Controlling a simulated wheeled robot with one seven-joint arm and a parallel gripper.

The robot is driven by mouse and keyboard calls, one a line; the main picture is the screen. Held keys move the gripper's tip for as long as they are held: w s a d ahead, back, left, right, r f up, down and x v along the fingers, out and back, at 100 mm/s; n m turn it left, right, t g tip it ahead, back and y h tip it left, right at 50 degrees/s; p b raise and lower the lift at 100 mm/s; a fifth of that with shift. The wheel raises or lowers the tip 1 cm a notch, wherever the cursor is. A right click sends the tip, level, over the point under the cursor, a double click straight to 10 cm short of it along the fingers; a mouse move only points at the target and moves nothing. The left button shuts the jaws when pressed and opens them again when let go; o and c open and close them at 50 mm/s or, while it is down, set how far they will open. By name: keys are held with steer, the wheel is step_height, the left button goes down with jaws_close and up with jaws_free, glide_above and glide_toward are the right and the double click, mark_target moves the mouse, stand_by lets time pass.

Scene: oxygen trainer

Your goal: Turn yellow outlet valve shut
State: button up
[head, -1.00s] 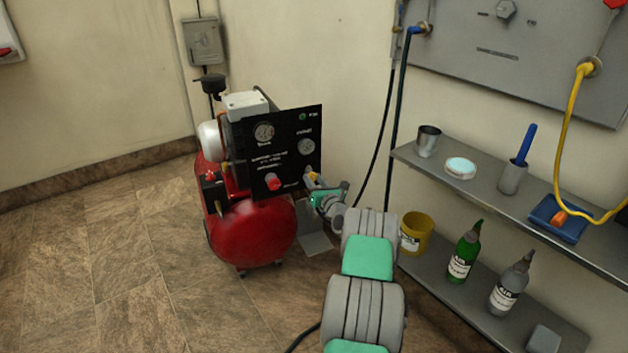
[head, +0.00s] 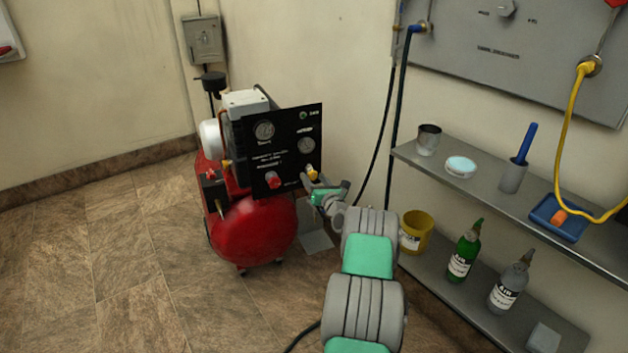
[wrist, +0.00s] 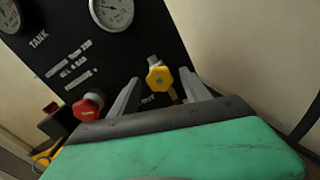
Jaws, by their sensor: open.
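The yellow outlet valve (head: 312,171) is a small knob at the lower right of the black panel (head: 287,128) on the red compressor. In the wrist view the yellow valve (wrist: 159,78) shows its face between the two grey fingers. My gripper (wrist: 158,84) is open, with one finger on each side of the knob and visible gaps. Whether the fingertips reach past the knob is unclear. In the head view my gripper (head: 309,184) is small, just below the valve at the panel. The gripper body hides the bottom of the wrist view.
A red knob (wrist: 88,106) sits left of the valve, close to the left finger. Gauges (wrist: 111,12) are above. The red tank (head: 254,232) is below the panel. A shelf (head: 405,153) with cups and bottles stands right of my arm.

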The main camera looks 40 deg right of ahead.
steer(key=p+v, duration=0.2)
steer(key=v, duration=0.5)
steer(key=shift+s, duration=0.4)
steer(key=shift+a+r, duration=0.1)
steer(key=shift+a, duration=0.1)
